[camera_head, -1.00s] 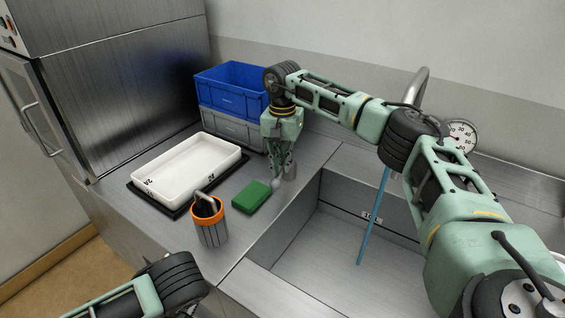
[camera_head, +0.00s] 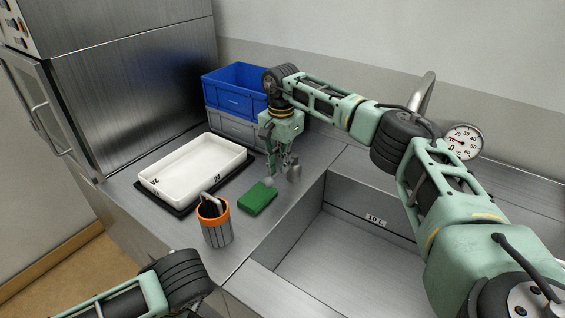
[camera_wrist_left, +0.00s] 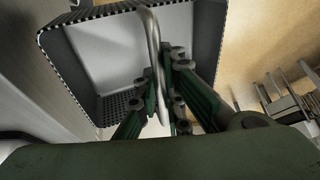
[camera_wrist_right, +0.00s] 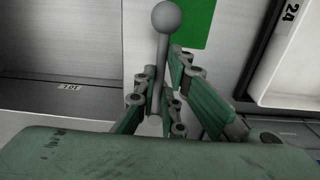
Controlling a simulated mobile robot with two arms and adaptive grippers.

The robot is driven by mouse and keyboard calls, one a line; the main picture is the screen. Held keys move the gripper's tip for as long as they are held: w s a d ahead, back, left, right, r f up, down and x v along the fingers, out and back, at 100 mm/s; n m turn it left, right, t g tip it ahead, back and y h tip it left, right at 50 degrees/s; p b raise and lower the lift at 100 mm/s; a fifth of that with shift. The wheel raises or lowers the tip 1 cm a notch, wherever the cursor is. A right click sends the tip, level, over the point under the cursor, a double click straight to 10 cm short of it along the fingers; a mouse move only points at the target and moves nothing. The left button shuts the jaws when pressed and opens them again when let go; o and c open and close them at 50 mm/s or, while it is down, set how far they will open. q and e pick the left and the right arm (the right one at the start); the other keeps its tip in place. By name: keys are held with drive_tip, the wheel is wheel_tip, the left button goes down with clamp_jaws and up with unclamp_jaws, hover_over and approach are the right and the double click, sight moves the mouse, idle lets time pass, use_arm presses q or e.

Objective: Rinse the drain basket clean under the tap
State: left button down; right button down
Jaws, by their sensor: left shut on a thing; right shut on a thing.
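The drain basket (camera_wrist_left: 102,50) shows only in the left wrist view, with perforated walls and a pale inside. My left gripper (camera_wrist_left: 163,82) is shut on its bar handle (camera_wrist_left: 154,30); in the head view only part of that arm shows at bottom left. My right gripper (camera_head: 281,164) is shut on the ball-ended tap lever (camera_head: 270,182) beside the sink; the lever also shows in the right wrist view (camera_wrist_right: 167,18). The tap spout (camera_head: 425,92) rises behind my right arm. No water stream shows below it.
The sink (camera_head: 325,255) is open at the centre right. A green sponge (camera_head: 257,197), an orange-rimmed holder (camera_head: 217,230) and a white tray (camera_head: 190,182) stand left of it. Blue and grey crates (camera_head: 232,95) stand behind. A dial gauge (camera_head: 463,142) is at the right.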

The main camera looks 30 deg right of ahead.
drive_tip(key=c, duration=1.9)
unclamp_jaws()
wheel_tip(320, 180, up, 12)
